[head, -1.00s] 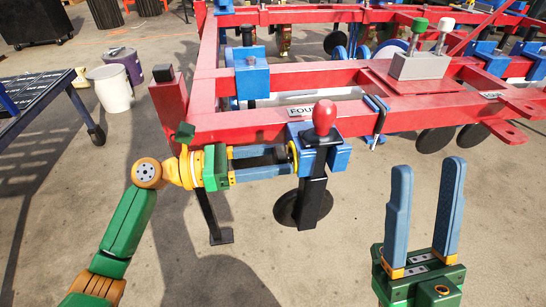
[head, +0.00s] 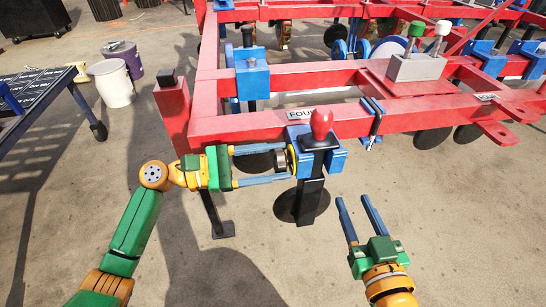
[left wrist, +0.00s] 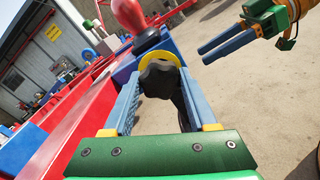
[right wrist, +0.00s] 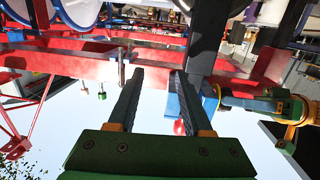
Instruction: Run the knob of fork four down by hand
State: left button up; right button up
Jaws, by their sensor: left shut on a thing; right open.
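The plate reading FOUR (head: 301,114) is on the red beam above a blue fork block (head: 334,163). A black lobed knob (left wrist: 159,78) sits in front of a yellow ring (left wrist: 158,57) on this block. My left gripper (head: 288,163) comes in level from the left and is shut on the knob, one finger on each side. My right gripper (head: 353,199) is open and empty, below and right of the block, its fingers pointing up toward the beam.
A red rounded handle (head: 321,123) stands on top of the block, and a black shank (head: 309,200) runs down below it. The red frame (head: 240,128) spans the back. Buckets (head: 112,84) and a slatted table (head: 40,95) stand at left. The floor in front is clear.

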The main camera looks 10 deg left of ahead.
pick_arm(q)
jog(key=shift+m, duration=0.5)
pick_arm(e)
jog(key=shift+s+d+f+g, duration=0.15)
jog(key=shift+f+g, duration=0.35)
jog(key=shift+f, duration=0.25)
pick_arm(q)
jog(key=shift+f, duration=0.1)
jog(key=o, duration=1.4)
jog(key=shift+c, duration=0.2)
jog(key=shift+a, duration=0.1)
jog(key=p+v, duration=0.1)
jog(key=v, duration=0.6)
pick_arm(e)
jog(key=s+d+f+g+h, duration=0.1)
jog(key=s+f+g, duration=0.3)
jog(key=f, duration=0.4)
jog(key=shift+d+g+h, duration=0.4)
jog(key=shift+g, duration=0.2)
